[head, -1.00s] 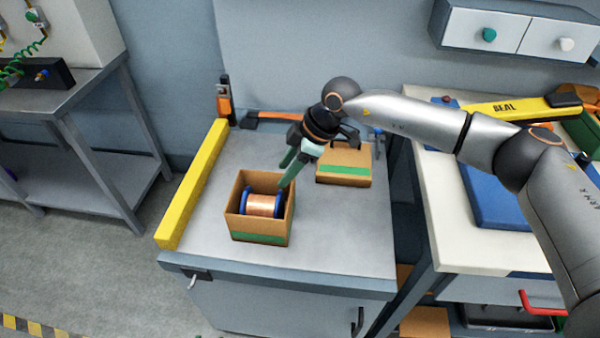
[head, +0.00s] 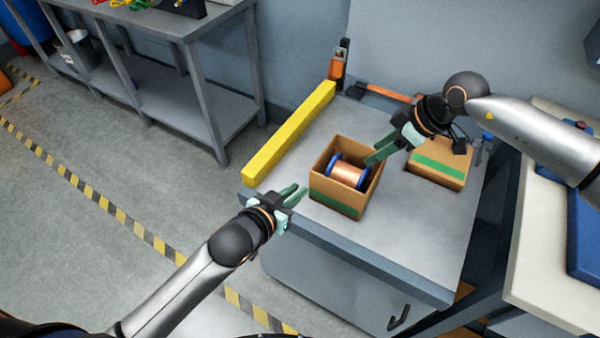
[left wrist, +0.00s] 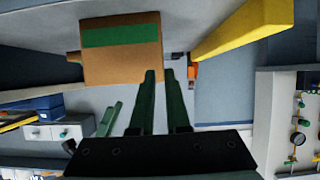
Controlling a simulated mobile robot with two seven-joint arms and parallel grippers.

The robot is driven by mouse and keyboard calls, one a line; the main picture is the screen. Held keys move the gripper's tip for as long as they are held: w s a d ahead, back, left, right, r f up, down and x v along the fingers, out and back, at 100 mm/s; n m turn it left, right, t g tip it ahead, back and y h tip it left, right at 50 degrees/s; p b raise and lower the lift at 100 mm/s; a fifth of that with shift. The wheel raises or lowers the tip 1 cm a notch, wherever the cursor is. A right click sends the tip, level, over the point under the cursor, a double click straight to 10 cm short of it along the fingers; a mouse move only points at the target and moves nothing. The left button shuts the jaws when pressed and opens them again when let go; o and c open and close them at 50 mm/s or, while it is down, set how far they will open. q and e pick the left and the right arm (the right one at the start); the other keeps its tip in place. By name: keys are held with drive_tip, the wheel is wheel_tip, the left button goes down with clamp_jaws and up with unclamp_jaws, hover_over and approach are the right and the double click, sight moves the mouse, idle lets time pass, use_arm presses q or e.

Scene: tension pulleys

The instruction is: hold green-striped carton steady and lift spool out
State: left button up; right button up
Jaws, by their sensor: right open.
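The open brown carton (head: 333,195) with a green stripe stands upright on the grey bench top. The spool (head: 348,174), copper with blue flanges, lies inside it. My left gripper (head: 300,191) is to the left of the carton, apart from it, with a narrow empty gap between its green fingers. In the left wrist view the carton (left wrist: 120,62) appears upside down beyond the left fingertips (left wrist: 160,74), and the spool is hidden. My right gripper (head: 374,157) is open, its fingertips at the carton's right rim. Whether they touch the rim or spool is unclear.
A closed carton (head: 440,165) with a green stripe stands behind to the right. A yellow bar (head: 290,135) runs along the bench's left edge. An orange-handled tool (head: 383,93) lies at the back. Bare bench top (head: 420,235) is free right of the carton.

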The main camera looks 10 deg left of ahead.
sight(324, 155)
use_arm(q)
drive_tip(key=shift+t, duration=0.3)
drive_tip(key=w+d, duration=0.1)
drive_tip(key=w, duration=0.3)
drive_tip(key=w+d+f, duration=0.1)
drive_tip(key=w, duration=0.3)
drive_tip(key=w+d, duration=0.2)
drive_tip(key=w, duration=0.3)
drive_tip(key=shift+w+f, duration=0.1)
drive_tip(key=shift+f, duration=0.05)
clamp_jaws()
idle(0.5)
use_arm(e)
drive_tip(key=shift+o, duration=0.2)
